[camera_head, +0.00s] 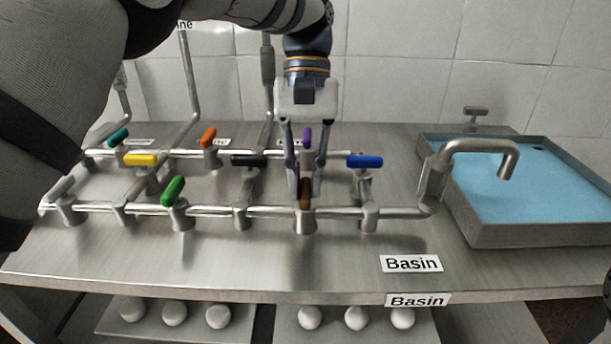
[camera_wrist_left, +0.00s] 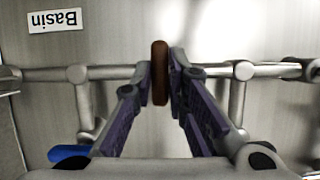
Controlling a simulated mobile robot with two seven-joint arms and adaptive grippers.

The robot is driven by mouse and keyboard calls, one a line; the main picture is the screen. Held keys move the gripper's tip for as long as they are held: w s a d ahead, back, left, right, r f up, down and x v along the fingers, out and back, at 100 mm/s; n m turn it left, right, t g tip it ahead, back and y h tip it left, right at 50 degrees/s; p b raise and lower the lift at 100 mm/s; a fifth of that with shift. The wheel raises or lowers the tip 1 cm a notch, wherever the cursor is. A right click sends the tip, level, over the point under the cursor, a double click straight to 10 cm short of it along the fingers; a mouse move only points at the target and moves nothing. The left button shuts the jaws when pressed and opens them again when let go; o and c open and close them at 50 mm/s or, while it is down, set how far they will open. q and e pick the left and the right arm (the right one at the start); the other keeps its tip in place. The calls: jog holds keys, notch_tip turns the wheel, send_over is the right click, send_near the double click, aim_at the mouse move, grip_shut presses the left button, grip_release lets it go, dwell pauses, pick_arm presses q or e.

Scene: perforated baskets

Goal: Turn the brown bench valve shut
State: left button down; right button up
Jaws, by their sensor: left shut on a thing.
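The brown bench valve handle (camera_head: 305,196) sits on the front pipe, between the black and blue valves. It points roughly front to back, across the pipe. In the left wrist view the brown handle (camera_wrist_left: 161,72) stands between the fingertips. My left gripper (camera_head: 304,190) comes down from above, its fingers shut on the brown handle; it also shows in the left wrist view (camera_wrist_left: 162,75). The fingers hide part of the handle in the head view. My right gripper is not in view.
Nearby handles are blue (camera_head: 365,161), black (camera_head: 248,160), purple (camera_head: 307,137), green (camera_head: 173,190), yellow (camera_head: 141,160) and orange (camera_head: 208,137). A faucet (camera_head: 480,147) and water basin (camera_head: 470,234) stand at right. The front bench strip is clear except for a Basin label (camera_head: 411,263).

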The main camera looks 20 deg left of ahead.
pick_arm(q)
jog(key=c, duration=1.6)
grip_release()
